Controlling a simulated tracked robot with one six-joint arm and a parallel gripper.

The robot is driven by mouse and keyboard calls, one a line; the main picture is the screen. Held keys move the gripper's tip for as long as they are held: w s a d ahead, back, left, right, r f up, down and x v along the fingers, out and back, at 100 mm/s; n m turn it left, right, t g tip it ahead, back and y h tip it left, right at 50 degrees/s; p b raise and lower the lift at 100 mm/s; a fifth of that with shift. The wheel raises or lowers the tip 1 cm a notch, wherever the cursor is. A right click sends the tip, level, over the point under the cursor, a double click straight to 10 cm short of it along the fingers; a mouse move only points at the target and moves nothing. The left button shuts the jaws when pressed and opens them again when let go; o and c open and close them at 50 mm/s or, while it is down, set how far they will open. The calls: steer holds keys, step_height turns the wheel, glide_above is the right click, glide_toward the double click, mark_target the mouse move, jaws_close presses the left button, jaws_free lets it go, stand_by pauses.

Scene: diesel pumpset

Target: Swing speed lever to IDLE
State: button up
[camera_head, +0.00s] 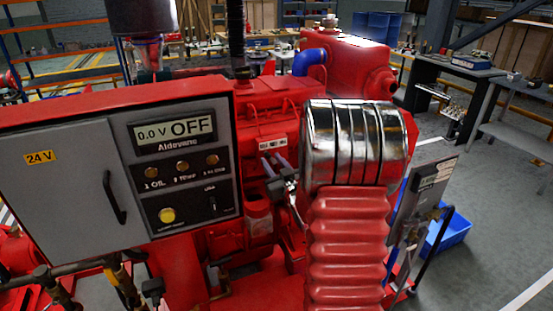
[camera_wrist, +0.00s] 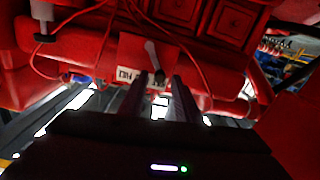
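The speed lever (camera_wrist: 153,56) is a short grey handle on a red plate, near the top middle of the wrist view. A white label strip (camera_wrist: 128,74) lies at the lever's lower end; its lettering is too small and turned to read surely. My gripper (camera_wrist: 160,84) points at the lever with two dark fingers, a gap between them. The lever's lower end shows near the fingertips; I cannot tell whether they touch it. In the head view my gripper (camera_head: 274,162) is in front of the red engine, below a small white label (camera_head: 272,143). The lever cannot be made out there.
A control box (camera_head: 75,180) with a display reading 0.0 V OFF stands left of my gripper. Red engine parts (camera_head: 275,105) lie behind it. Thin red cables (camera_wrist: 105,35) and (camera_wrist: 205,70) run on both sides of the lever. Workbenches stand at the back right.

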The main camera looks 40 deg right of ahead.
steer(key=v, duration=0.4)
steer(key=shift+s+a, duration=0.1)
steer(key=shift+s, duration=0.3)
stand_by(0.6)
